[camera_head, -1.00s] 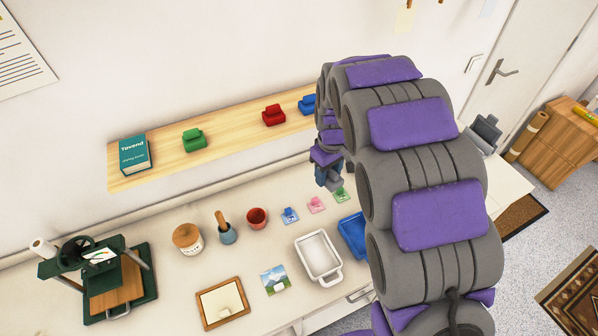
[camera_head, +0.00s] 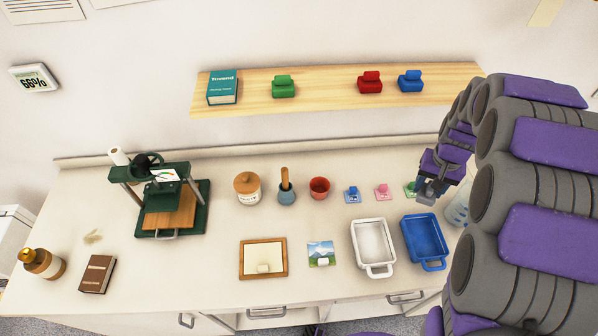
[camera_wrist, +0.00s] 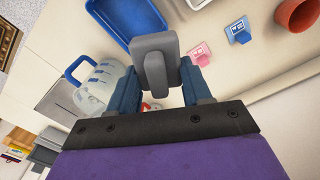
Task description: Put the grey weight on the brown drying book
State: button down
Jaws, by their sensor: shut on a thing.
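The grey weight (camera_wrist: 156,62) is a rounded block with a raised ridge, held between the blue fingers of my gripper (camera_wrist: 172,84) in the wrist view. In the head view my gripper (camera_head: 427,191) is above the right part of the counter, close to the green card, with the weight partly hidden there. The brown drying book (camera_head: 98,274) lies on the counter at the far left, next to the amber bottle. It is well apart from my gripper and its cover is clear.
A green press (camera_head: 160,200), a wooden-lidded jar (camera_head: 247,188), a mortar (camera_head: 286,190) and a red pot (camera_head: 319,188) stand between. White (camera_head: 373,246) and blue (camera_head: 424,241) trays sit near the gripper, with a clear jug (camera_wrist: 103,90). A shelf (camera_head: 320,97) runs above.

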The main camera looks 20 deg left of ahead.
aim_at(95, 272)
jog(key=j+u, duration=0.1)
jog(key=u, duration=1.2)
jog(key=j+u, duration=0.1)
jog(key=j, duration=0.35)
jog(key=i+j, duration=0.15)
jog(key=j, duration=0.3)
jog(key=i+j+u, duration=0.15)
jog(key=j, duration=0.35)
jog(key=k, duration=0.05)
